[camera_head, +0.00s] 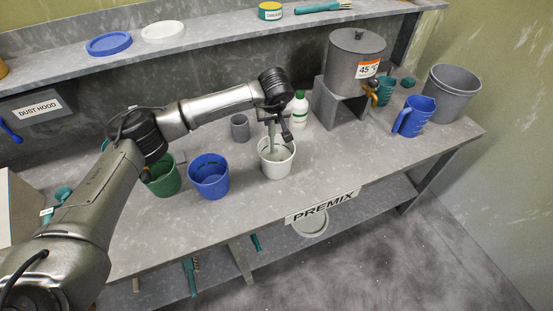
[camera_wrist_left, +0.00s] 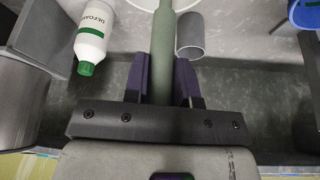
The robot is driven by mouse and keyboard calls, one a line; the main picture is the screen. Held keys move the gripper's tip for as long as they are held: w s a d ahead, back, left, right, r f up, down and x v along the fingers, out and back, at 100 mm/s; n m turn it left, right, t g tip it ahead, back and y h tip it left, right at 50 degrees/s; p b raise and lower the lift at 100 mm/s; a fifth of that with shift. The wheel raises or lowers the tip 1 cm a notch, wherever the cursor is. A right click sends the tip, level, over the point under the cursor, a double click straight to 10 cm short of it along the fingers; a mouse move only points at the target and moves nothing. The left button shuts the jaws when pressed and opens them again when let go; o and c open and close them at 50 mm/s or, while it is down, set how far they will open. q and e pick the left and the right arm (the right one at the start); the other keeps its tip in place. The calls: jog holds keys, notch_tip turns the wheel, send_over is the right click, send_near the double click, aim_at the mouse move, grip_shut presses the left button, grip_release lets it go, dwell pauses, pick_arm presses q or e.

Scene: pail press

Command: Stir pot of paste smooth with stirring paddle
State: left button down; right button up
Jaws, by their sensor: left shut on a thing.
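The white pot of paste (camera_head: 278,166) stands on the bench in front of my left arm. The stirring paddle (camera_head: 272,140) is a grey-green shaft that reaches down into the pot; its lower end is hidden inside. My left gripper (camera_head: 276,118) is above the pot and shut on the paddle. In the left wrist view the paddle's shaft (camera_wrist_left: 163,50) runs between the two purple-padded fingers of the left gripper (camera_wrist_left: 163,80), and the pot's rim (camera_wrist_left: 140,4) shows at the top edge. My right gripper is not in view.
A blue pail (camera_head: 209,178) and a green pail (camera_head: 163,184) stand left of the pot. A grey cup (camera_head: 240,128) and a white defoamer bottle (camera_head: 300,112) stand close behind it. A heated tank (camera_head: 352,65) and blue jug (camera_head: 415,118) are right. Bench in front is clear.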

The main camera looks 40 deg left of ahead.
pick_arm(q)
jog(key=shift+s+d+p, duration=0.75)
jog(key=shift+s+d, duration=0.55)
jog(key=shift+d, duration=0.25)
